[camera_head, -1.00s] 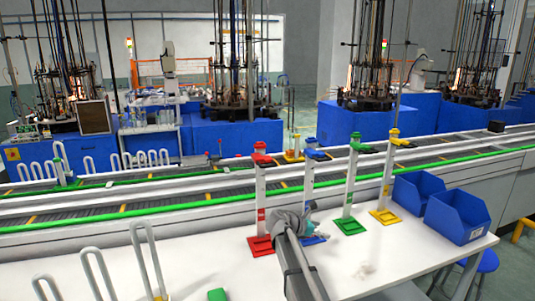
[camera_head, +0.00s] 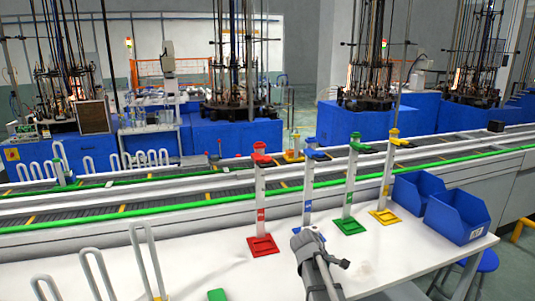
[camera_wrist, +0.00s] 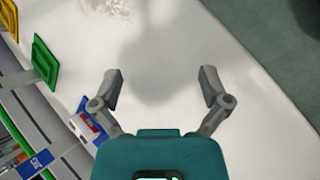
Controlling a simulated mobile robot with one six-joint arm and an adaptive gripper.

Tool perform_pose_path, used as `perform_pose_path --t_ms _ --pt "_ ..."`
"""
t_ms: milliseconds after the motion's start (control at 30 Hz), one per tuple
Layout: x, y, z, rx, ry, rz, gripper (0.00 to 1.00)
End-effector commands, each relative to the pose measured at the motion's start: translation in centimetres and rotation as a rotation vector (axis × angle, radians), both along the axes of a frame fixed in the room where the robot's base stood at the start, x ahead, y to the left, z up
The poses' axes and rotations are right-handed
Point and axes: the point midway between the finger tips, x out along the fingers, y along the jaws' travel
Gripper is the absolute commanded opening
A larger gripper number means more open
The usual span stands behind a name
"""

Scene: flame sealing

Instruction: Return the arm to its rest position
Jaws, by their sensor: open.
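My gripper (camera_wrist: 160,82) is open in the wrist view, its two grey fingers spread over bare white table with nothing between them. In the head view my arm reaches in from the bottom, in front of the blue stand (camera_head: 308,190); the fingers cannot be made out clearly there. The blue stand's base is largely hidden behind my arm in the head view. In the wrist view the blue base (camera_wrist: 88,126) lies left of my gripper, with the green base (camera_wrist: 44,62) and the yellow base (camera_wrist: 9,20) beyond it.
A red stand (camera_head: 262,215), a green stand (camera_head: 350,195) and a yellow stand (camera_head: 386,185) stand upright on the white table (camera_head: 200,262). Blue bins (camera_head: 458,216) sit at the right end. Bent glass tubes (camera_head: 148,260) stand at the left. The conveyor (camera_head: 130,207) runs behind.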

Motion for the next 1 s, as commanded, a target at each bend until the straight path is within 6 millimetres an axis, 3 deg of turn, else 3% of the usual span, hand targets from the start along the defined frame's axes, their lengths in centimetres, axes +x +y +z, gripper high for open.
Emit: perform_pose_path --t_ms 33,100,400,800,1000 --pt "-1.9 0.0 -0.5 0.060 -0.030 -0.068 0.96" --pt "-3.6 0.3 -1.2 0.145 -0.071 -0.167 0.96" --pt "-9.6 2.3 -3.0 0.456 -0.181 -0.581 0.96" --pt "-13.9 4.3 -3.4 0.662 -0.208 -0.920 0.96" --pt "-14.2 4.4 -5.5 0.660 -0.198 -0.932 0.96"
